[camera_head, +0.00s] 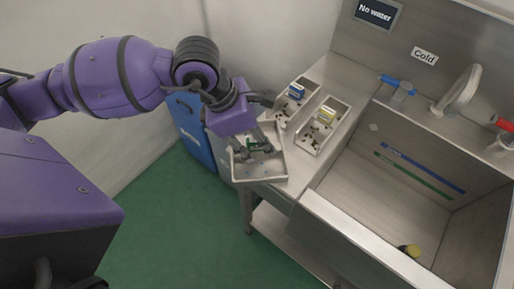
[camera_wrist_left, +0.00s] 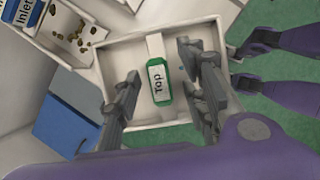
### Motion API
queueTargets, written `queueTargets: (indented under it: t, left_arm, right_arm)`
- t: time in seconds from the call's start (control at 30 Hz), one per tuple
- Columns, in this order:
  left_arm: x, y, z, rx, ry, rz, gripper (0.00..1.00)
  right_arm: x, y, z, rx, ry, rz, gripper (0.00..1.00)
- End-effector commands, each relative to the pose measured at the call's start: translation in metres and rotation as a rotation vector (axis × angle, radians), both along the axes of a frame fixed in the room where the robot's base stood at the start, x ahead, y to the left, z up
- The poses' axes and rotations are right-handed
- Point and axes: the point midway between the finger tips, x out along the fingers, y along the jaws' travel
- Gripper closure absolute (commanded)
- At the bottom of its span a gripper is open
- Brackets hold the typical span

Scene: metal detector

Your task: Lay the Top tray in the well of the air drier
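The Top tray (camera_head: 273,176) is a shallow pale square tray with a green handle labelled "Top" across its middle. It is at the left end of the metal counter and appears to overhang the edge. The tray also shows in the left wrist view (camera_wrist_left: 140,122). My left gripper (camera_head: 258,146) is over the tray, pointing down. In the left wrist view its two grey fingers stand apart on either side of the green handle (camera_wrist_left: 158,80), with gaps to it. I see no air drier or well in these views.
Two narrow trays with dark bits stand behind on the counter, one blue-tagged (camera_head: 281,118), one yellow-tagged (camera_head: 341,119). A deep sink (camera_head: 350,185) with taps is at the right. A blue bin (camera_head: 190,128) stands left of the counter. The green floor (camera_head: 190,230) in front is clear.

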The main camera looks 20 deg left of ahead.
Motion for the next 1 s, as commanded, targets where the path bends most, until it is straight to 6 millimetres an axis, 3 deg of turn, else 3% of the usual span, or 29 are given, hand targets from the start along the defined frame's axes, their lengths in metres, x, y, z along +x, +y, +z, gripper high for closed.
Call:
queueTargets:
  t: [0.27,0.6,1.0]
  left_arm:
    - [0.001,-0.002,-0.005,0.000,0.001,0.000,0.61]
    - [0.001,-0.002,-0.005,0.000,0.001,0.000,1.00]
    - [0.001,-0.002,-0.004,-0.001,-0.002,-0.001,1.00]
  right_arm:
    - [0.008,0.001,0.004,0.002,-0.016,0.003,0.60]
    - [0.008,0.002,0.004,0.002,-0.015,0.003,0.60]
    - [-0.003,0.000,-0.001,0.001,0.004,-0.001,0.60]
